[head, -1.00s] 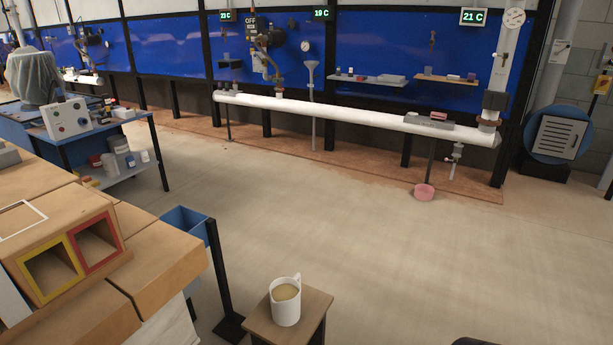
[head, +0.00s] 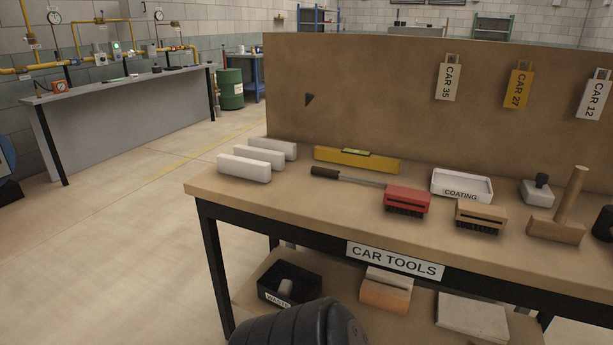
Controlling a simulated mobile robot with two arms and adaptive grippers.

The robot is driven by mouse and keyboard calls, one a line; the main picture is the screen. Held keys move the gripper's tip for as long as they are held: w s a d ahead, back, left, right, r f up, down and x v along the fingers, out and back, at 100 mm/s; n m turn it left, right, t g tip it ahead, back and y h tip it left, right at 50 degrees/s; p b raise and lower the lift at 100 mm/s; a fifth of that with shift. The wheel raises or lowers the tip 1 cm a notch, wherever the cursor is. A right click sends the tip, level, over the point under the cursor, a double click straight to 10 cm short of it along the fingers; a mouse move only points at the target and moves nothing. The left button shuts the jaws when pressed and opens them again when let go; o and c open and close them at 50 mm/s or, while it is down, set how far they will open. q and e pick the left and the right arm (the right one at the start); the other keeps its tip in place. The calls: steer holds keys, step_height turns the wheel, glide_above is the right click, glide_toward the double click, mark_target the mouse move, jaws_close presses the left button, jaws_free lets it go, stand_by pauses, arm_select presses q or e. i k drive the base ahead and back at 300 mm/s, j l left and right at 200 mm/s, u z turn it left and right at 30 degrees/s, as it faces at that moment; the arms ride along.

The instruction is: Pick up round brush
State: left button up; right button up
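No brush that I can clearly call round shows in the head view. Two block-shaped brushes with dark bristles lie on the car tools bench (head: 330,215): a red brush (head: 407,200) and, to its right, a tan wooden brush (head: 480,215). A dark rounded thing (head: 604,223) is cut off by the right edge, and I cannot tell what it is. Neither of my grippers is in view. A black ridged shape (head: 300,325) shows at the bottom, and I cannot tell what it is.
Three white bars (head: 245,167), a yellow level (head: 357,159), a coating tray (head: 461,185) and a wooden mallet (head: 560,215) are on the bench. A black waste bin (head: 290,280) sits on the lower shelf. The floor left of the bench is clear.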

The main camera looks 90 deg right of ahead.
mark_target(317, 170)
steer(key=z, duration=3.1)
